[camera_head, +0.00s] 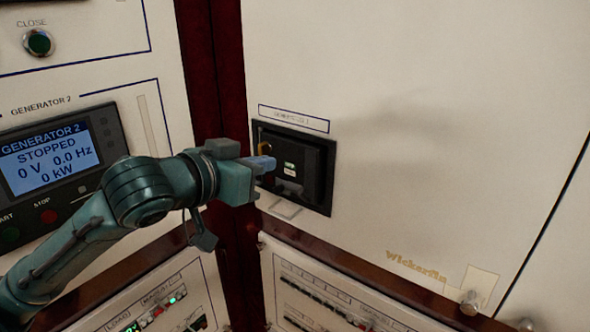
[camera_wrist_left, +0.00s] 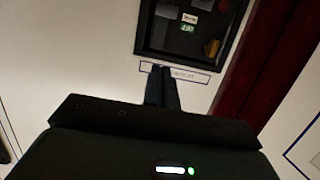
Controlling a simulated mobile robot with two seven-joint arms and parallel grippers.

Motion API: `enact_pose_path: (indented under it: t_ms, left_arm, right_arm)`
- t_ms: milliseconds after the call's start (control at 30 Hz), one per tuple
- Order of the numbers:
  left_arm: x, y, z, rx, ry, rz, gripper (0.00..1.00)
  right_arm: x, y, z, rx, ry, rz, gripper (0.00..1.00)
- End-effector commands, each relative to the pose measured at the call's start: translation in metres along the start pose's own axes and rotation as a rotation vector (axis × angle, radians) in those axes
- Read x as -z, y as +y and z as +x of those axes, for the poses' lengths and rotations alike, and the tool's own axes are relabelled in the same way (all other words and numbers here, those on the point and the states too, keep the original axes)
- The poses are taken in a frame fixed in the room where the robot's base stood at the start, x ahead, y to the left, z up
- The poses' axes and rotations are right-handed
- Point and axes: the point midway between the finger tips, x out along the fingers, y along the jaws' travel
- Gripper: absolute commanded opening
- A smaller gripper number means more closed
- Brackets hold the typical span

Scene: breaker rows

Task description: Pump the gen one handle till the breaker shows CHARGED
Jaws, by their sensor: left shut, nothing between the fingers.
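The breaker (camera_head: 318,172) is a dark unit recessed in a black frame on the cream panel, under a nameplate (camera_head: 293,119) too small to read surely. It also shows in the left wrist view (camera_wrist_left: 174,38), cut by the top edge. Its face has small white and green indicator windows (camera_head: 290,168), whose words I cannot read. A grey piece (camera_head: 290,187) sits below them; I cannot tell whether it is the pump handle. My left gripper (camera_head: 268,164) is shut and empty at the breaker's left side, covering part of it. In the wrist view, its fingertips (camera_wrist_left: 163,70) overlap the nameplate's edge. My right gripper is out of view.
The Generator 2 display (camera_head: 50,160) reads STOPPED, 0 V, 0.0 Hz, 0 kW, with start and stop buttons below. A dark red post (camera_head: 222,75) divides the panels. Lower panels carry rows of small switches (camera_head: 325,308).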

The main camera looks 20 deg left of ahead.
Motion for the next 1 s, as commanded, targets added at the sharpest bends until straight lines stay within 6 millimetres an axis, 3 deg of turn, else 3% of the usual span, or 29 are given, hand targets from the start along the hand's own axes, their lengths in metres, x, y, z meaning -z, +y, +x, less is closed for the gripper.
enact_pose_path:
  t_ms: [367,567,867,1000]
  left_arm:
    - [0.001,0.0,0.005,-0.001,0.001,-0.002,0.0]
    - [0.002,0.0,0.034,-0.002,0.0,-0.004,0.0]
    - [0.002,0.0,0.098,-0.001,0.0,-0.003,0.0]
    - [-0.021,0.0,0.094,0.0,-0.005,0.002,0.0]
  right_arm:
    - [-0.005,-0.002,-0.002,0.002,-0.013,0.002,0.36]
    - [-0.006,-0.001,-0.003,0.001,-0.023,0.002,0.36]
    - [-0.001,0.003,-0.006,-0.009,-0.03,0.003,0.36]
    - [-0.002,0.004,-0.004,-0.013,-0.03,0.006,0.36]
